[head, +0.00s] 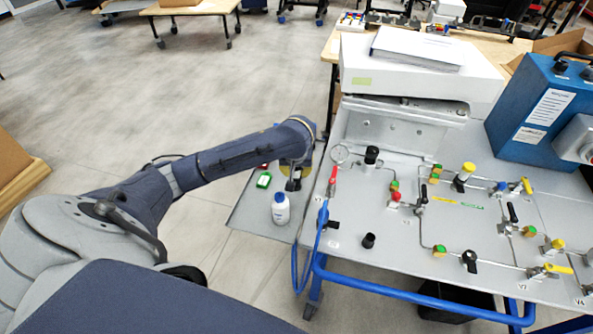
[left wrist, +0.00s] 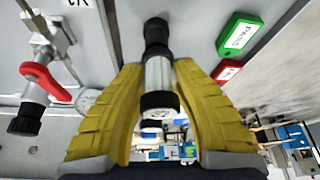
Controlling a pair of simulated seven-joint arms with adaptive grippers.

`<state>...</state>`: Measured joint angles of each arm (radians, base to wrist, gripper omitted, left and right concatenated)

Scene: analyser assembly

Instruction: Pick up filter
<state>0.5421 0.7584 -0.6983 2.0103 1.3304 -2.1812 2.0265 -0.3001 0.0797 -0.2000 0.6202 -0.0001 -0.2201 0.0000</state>
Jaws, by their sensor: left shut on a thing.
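The filter (left wrist: 159,72) is a short cylinder with a silvery-clear middle and black ends, in the upper middle of the left wrist view. My left gripper (left wrist: 160,85) has its two yellow fingers on either side of the filter and is shut on it. In the head view my left gripper (head: 292,178) is over the grey side shelf, left of the panel. The arm's wrist hides most of the gripper there, and only a small dark part of the filter may show below it. My right gripper is in neither view.
A white bottle with a blue cap (head: 280,210) stands on the side shelf (head: 250,213) close to the gripper. A green tag (head: 264,180) lies to its left. The valve panel (head: 400,230) has a red-handled valve (head: 333,176) near its left edge. A blue hose (head: 321,228) hangs there.

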